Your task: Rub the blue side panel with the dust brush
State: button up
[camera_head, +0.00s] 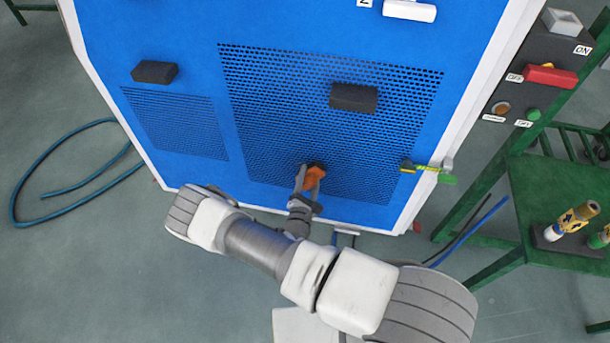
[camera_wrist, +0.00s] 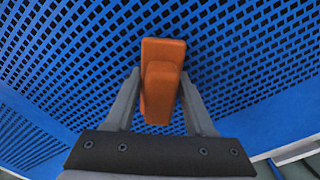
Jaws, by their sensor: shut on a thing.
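The blue side panel (camera_head: 190,60) faces me in the head view, with a large perforated grille (camera_head: 270,90) and a smaller one at its lower left. My gripper (camera_head: 311,178) is at the lower part of the large grille. It is shut on the dust brush (camera_head: 316,172), whose orange handle shows between the fingers. In the wrist view the orange brush (camera_wrist: 160,80) stands between both fingers, in front of the blue mesh (camera_wrist: 230,50). The bristles are hidden behind the handle, so I cannot tell whether they touch the panel.
Two black blocks (camera_head: 154,72) (camera_head: 353,97) stick out from the panel. A yellow-green valve (camera_head: 428,168) juts out at its lower right edge. A blue hose (camera_head: 70,190) lies on the floor at left.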

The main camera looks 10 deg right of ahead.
aim_at(295, 165)
jog(key=shift+s+d+r+p, duration=0.1)
jog(key=shift+s+d+p, duration=0.2)
jog(key=shift+d, duration=0.45)
jog(key=shift+s+d+p, duration=0.15)
jog(key=shift+d+p, duration=0.15)
jog(key=shift+d, duration=0.4)
jog(key=shift+w+a, duration=0.15)
jog(key=shift+a, duration=0.3)
jog(key=shift+w+a, duration=0.4)
jog(key=shift+a, duration=0.35)
jog(key=shift+w+a, duration=0.35)
jog(key=shift+a, duration=0.4)
jog(key=shift+w+a+b, duration=0.3)
jog(key=shift+a+b, duration=0.05)
jog(key=shift+a, duration=0.6)
jog(key=shift+w+a+b, duration=0.25)
jog(key=shift+a+b, duration=0.1)
jog(key=shift+a, duration=0.6)
jog(key=shift+s, duration=0.1)
jog(key=shift+p+v, duration=0.75)
jog(key=shift+v, duration=2.2)
jog(key=shift+v, duration=1.5)
